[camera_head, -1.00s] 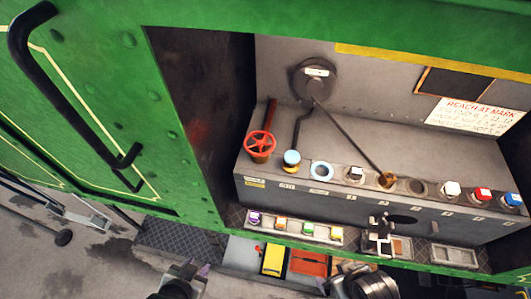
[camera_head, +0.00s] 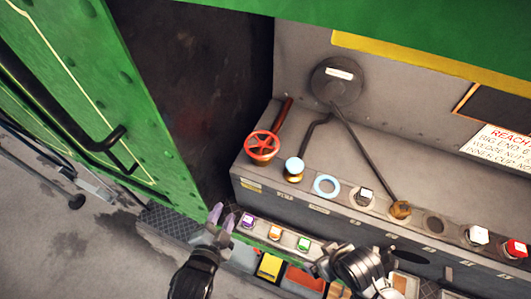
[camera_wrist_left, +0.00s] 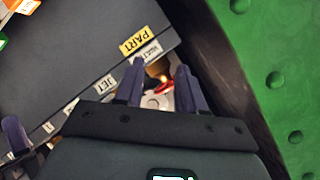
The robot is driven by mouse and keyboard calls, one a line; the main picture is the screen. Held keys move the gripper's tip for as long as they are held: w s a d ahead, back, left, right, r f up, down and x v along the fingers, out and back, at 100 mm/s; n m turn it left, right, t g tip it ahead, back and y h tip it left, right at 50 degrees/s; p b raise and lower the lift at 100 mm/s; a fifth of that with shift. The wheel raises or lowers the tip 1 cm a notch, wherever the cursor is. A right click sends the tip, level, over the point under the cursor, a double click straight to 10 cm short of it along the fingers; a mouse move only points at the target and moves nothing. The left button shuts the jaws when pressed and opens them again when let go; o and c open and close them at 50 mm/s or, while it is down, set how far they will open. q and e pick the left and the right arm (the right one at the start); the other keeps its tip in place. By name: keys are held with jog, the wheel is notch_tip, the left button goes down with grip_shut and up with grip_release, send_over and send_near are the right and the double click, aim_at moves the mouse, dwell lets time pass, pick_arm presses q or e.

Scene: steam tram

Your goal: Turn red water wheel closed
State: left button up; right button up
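The red water wheel (camera_head: 262,146) is a spoked handwheel at the left end of the grey console shelf, on a short brass stem. My left gripper (camera_head: 222,217) is below it, in front of the console's left end and apart from the wheel. Its purple-tipped fingers are spread, with nothing held. In the left wrist view, a small red and brass part (camera_wrist_left: 162,84), seemingly the wheel, shows beyond the fingers and is partly hidden by them. My right gripper (camera_head: 328,265) is at the bottom, well right of the wheel; its fingertips are unclear.
Coloured buttons (camera_head: 275,232) sit on a lower ledge. A green wall (camera_head: 110,85) bounds the left side.

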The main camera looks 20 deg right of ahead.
aim_at(273, 152)
pick_arm(q)
jog(key=w+d+r+m+h, duration=0.1)
jog(key=w+d+m+h, duration=0.1)
jog(key=d, duration=0.4)
jog(key=w+d+r+m+h, duration=0.2)
jog(key=w+d+m, duration=0.2)
jog(key=w+d, duration=0.1)
jog(key=w+d+r+m+h, duration=0.2)
jog(key=w+d+m, duration=0.1)
jog(key=d, duration=0.4)
jog(key=shift+w+d+r+t+b, duration=0.15)
jog(key=shift+w+t+b, duration=0.2)
jog(key=shift+w, duration=0.4)
pick_arm(e)
jog(key=shift+f, duration=0.8)
pick_arm(q)
grip_shut()
pick_arm(e)
jog(key=shift+a, duration=0.1)
